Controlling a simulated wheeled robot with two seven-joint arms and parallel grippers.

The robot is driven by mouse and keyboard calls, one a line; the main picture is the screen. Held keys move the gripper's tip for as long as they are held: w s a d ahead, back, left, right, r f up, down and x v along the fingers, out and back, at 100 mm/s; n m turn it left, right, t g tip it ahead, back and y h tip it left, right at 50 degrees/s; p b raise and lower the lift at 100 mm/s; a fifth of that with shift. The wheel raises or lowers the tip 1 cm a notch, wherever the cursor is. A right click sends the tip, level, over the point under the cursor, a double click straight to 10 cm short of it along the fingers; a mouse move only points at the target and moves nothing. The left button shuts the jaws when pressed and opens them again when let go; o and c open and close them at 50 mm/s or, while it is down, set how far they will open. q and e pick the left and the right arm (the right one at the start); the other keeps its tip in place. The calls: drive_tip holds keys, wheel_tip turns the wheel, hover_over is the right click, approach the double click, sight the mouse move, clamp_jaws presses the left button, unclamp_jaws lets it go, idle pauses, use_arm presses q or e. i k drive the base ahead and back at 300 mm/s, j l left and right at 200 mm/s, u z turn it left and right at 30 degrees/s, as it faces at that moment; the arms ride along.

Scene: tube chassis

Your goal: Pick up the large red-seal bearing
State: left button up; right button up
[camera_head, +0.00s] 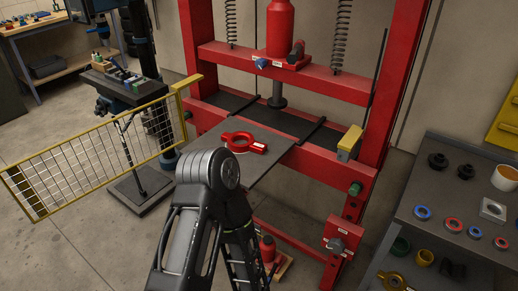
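Several bearings lie in a row on the grey cart top at the right. A bearing with a red seal (453,225) lies between two blue-sealed ones (422,213) (474,232). Another, slightly smaller-looking red-sealed bearing (501,243) lies at the right end of the row. One of my arms rises from the bottom, left of centre, bends at a joint in front of the press and runs back down. Its gripper is not visible, and I cannot tell which arm it is. No gripper shows near the bearings.
Black parts (438,161), a square metal block (493,210) and a cup (505,178) stand behind the bearings. A lower shelf holds green and yellow rings (425,258). A yellow mesh guard (90,155) swings out left.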

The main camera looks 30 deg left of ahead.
sight(449, 220)
drive_tip(key=u, duration=1.1)
drive_tip(key=z, duration=1.7)
